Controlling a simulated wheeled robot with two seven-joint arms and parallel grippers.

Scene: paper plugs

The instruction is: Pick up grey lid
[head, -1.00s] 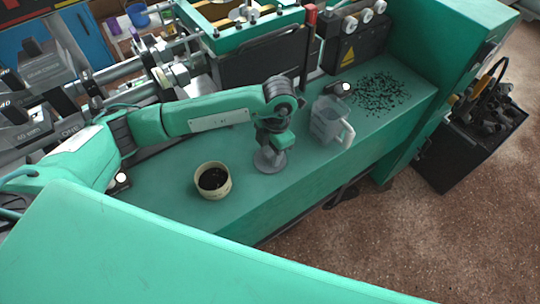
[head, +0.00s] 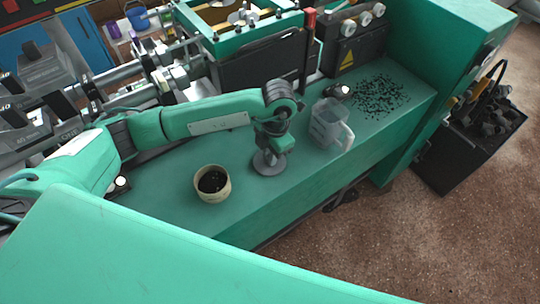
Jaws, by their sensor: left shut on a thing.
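The grey lid (head: 268,164) is a round disc at the middle of the green worktop, below my left gripper (head: 270,150). My left gripper points down from the wrist and is shut on the lid, its fingers partly hidden by the wrist. Whether the lid touches the worktop or hangs just above it I cannot tell. My right gripper is not in the view.
A cream cup (head: 212,184) with dark contents stands left of the lid. A clear jug (head: 330,124) stands to the right. Dark scattered bits (head: 380,97) lie farther right on the green worktop (head: 160,205). Black machine panels (head: 258,65) rise behind.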

